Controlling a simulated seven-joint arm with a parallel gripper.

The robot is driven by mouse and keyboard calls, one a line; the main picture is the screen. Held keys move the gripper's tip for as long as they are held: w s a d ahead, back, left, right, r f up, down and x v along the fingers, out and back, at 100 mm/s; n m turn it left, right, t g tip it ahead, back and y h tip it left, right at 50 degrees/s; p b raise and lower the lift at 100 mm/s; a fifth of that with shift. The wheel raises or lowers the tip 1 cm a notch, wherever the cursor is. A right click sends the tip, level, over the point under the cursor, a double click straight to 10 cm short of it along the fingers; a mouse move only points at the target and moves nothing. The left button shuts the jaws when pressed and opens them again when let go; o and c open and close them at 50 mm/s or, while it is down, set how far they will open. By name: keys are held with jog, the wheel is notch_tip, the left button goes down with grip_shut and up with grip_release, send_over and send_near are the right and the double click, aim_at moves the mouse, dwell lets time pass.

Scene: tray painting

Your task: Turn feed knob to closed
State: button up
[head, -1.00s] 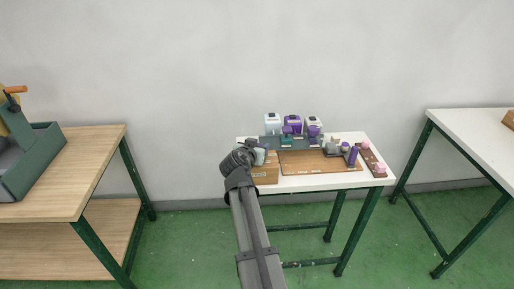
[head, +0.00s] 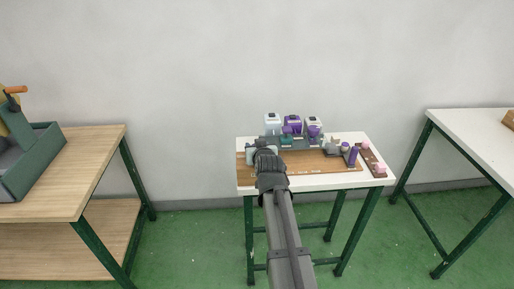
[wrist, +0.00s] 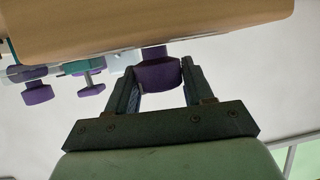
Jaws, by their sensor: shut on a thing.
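Containers in white (head: 272,120) and purple (head: 292,121) stand at the back of the white table (head: 318,182). A brown board (head: 325,163) lies in front. A purple cylinder (head: 352,157) and a brown strip with pink items (head: 372,160) are at the right.

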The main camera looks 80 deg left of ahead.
jog(key=shift+w+a+n+g+h, duration=0.1)
jog(key=shift+n+g+h, duration=0.6)
jog(key=shift+n+g, duration=0.95)
jog(key=shift+n+g+h, duration=0.7)
jog(key=shift+n+g, duration=0.85)
jog(key=shift+g, duration=0.2)
jog(key=shift+n+g+h, duration=0.6)
jog(key=shift+n+g, duration=0.1)
jog(key=shift+f, duration=0.1)
jog(key=o, duration=1)
jog(key=shift+c, duration=0.2)
jog(key=shift+d, duration=0.2)
jog(key=v, duration=1.3)
jog(key=shift+w, duration=0.3)
